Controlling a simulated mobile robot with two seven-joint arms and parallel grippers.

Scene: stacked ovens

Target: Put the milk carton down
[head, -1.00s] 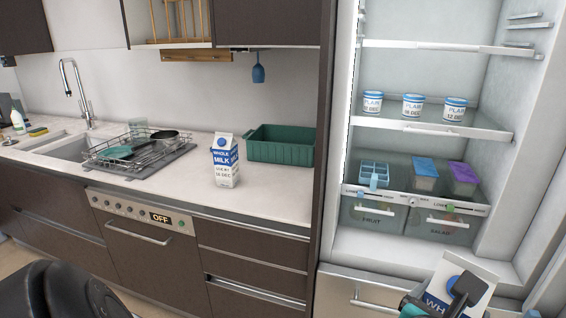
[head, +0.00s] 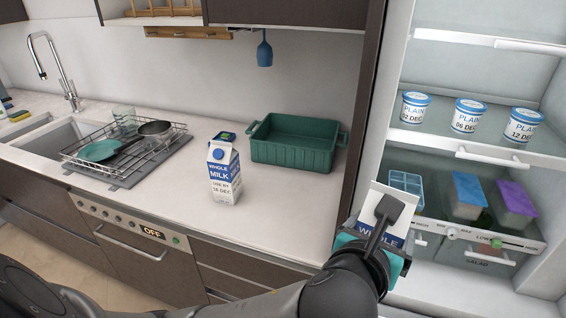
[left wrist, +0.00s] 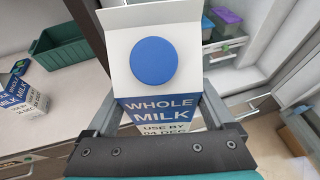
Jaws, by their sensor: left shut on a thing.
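A white and blue whole milk carton (left wrist: 160,82) with a round blue cap is held between the fingers of my left gripper (left wrist: 165,125), as the left wrist view shows. In the head view this held carton (head: 377,230) is at the lower right, in front of the fridge edge, partly hidden by my left gripper (head: 380,238). My right gripper is not in view.
A green crate (head: 294,150) sits on the counter behind the standing carton. A dish rack (head: 126,150) with dishes is by the sink. The open fridge holds several tubs (head: 467,116) and lidded boxes. Counter front between carton and fridge is clear.

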